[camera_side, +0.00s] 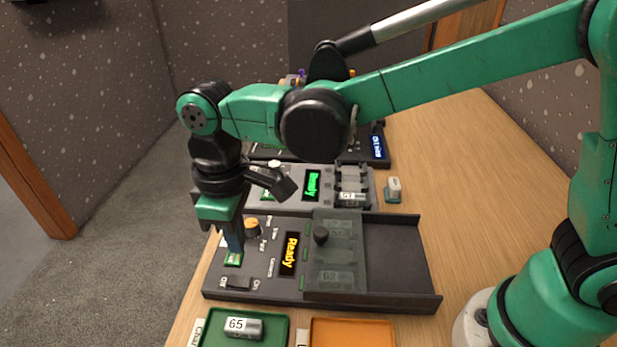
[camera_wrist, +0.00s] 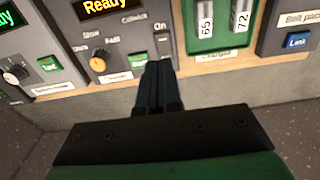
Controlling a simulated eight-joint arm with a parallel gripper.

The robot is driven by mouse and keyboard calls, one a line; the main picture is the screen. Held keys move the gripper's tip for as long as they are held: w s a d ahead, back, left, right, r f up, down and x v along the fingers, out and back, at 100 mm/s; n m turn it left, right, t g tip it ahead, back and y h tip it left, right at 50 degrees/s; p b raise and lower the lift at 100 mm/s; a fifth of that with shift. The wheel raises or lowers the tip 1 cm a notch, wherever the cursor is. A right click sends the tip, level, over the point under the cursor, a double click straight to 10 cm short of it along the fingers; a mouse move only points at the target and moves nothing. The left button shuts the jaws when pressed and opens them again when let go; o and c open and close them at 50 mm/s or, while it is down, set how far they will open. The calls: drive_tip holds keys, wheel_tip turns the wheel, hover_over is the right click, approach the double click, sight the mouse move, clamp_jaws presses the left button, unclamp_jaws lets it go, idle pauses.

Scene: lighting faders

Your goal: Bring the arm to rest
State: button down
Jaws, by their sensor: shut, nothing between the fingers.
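My gripper (camera_side: 235,245) points down at the near left end of the front dark console (camera_side: 400,298), fingers together and empty. In the wrist view the closed fingers (camera_wrist: 157,75) reach over the console's front edge, beside a green button (camera_wrist: 138,60) marked Start. In the side view the fingertips are just above that green button (camera_side: 233,260); I cannot tell whether they touch it. The console's display (camera_side: 289,254) reads Ready in orange. My arm is stretched out over the consoles.
A smoky clear cover with a black knob (camera_side: 321,235) lies over part of the console. An orange knob (camera_side: 252,226) and a switch (camera_side: 238,284) are close to the gripper. A green tray (camera_side: 283,327) holds a block labelled 65 (camera_side: 243,327). An orange tray (camera_side: 352,330) is beside it.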

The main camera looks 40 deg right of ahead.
drive_tip(key=s+d+r+m+t, duration=0.1)
drive_tip(key=s+d+m+t, duration=0.1)
drive_tip(key=d, duration=0.8)
drive_tip(key=s+d+r+m+t, duration=0.2)
drive_tip(key=d+m+t, duration=0.3)
drive_tip(key=d, duration=0.5)
drive_tip(key=shift+s+r+m, duration=0.15)
drive_tip(key=shift+r+m, duration=0.15)
drive_tip(key=shift+m, duration=0.6)
